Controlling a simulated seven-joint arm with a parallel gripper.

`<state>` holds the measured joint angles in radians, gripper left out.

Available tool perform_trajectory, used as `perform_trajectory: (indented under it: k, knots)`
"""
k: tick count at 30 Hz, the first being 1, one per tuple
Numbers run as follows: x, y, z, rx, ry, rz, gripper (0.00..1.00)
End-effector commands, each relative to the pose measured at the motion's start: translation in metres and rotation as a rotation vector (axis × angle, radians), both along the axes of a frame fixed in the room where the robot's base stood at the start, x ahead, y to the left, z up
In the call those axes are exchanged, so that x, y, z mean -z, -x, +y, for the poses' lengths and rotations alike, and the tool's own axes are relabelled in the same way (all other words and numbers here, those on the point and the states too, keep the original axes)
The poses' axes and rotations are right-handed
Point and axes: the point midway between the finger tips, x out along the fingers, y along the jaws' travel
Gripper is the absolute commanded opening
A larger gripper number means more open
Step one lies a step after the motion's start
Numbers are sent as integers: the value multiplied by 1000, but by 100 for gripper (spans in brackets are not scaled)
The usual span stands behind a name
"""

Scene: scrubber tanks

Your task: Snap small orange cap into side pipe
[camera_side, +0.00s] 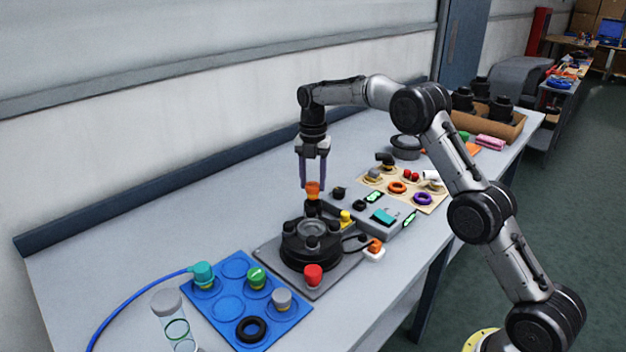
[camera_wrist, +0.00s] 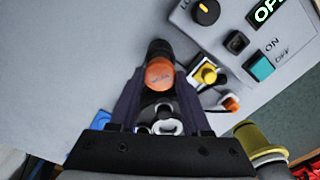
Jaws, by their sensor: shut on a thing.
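The small orange cap (camera_side: 313,188) is between the fingertips of my gripper (camera_side: 313,180), which is shut on it and points straight down. The cap's round orange face also shows in the wrist view (camera_wrist: 159,73), between the two dark fingers. A black side pipe (camera_side: 312,208) stands just below the cap in the side view, at the back of the black round tank unit (camera_side: 310,252). A black cylinder (camera_wrist: 160,47) shows right behind the cap in the wrist view. I cannot tell whether cap and pipe touch.
A grey control box (camera_side: 372,208) with knobs, a teal switch and lit displays stands right of the tank. A blue mat (camera_side: 262,333) holds several caps and a black ring at front left. A tan board (camera_side: 432,205) carries rings and fittings. The table's back left is clear.

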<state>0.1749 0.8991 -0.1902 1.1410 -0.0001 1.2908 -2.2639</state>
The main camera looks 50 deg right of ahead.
Motion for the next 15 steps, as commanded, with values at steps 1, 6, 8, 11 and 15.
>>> perform_trajectory:
  k: [1,6,8,11,15]
  knots:
    - [0,0,0,0,0,0,0]
    - [1,0,0,0,0,0,0]
    - [3,0,0,0,0,0,0]
    - [5,0,0,0,0,0,0]
    - [9,1,0,0,0,2,0]
